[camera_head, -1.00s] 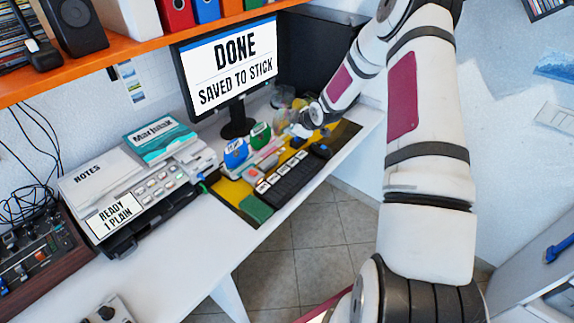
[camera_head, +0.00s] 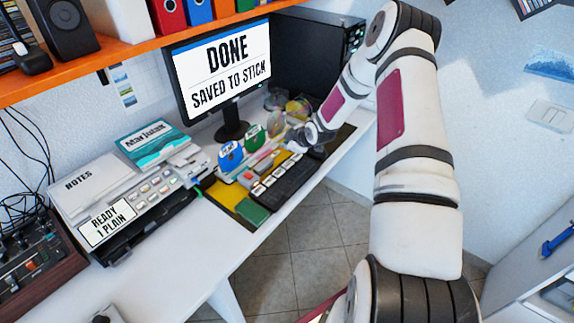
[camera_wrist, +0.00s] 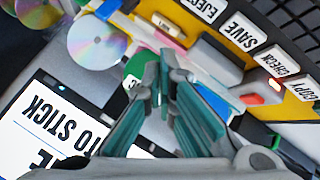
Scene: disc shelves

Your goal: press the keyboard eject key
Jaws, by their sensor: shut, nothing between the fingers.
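The black keyboard (camera_head: 290,182) lies near the desk's front edge, with a row of white-labelled keys along its left side. In the wrist view the eject key (camera_wrist: 207,9) is at the top edge, its label upside down and partly cut off. The save key (camera_wrist: 242,33), check key (camera_wrist: 276,61) and copy key (camera_wrist: 303,88) follow to the right. My gripper (camera_wrist: 164,62) is shut and empty, its fingertips below and left of the eject key in the picture. I cannot tell its height. In the head view my gripper (camera_head: 297,146) is small at the keyboard's far end.
The monitor (camera_head: 219,65) reads "DONE SAVED TO STICK". Blue (camera_head: 230,156) and green (camera_head: 255,138) items stand beside the keyboard. Loose discs (camera_wrist: 97,42) lie near my fingers. A printer-like machine (camera_head: 125,195) reads "READY 1 PLAIN". An orange shelf (camera_head: 120,50) overhangs the desk.

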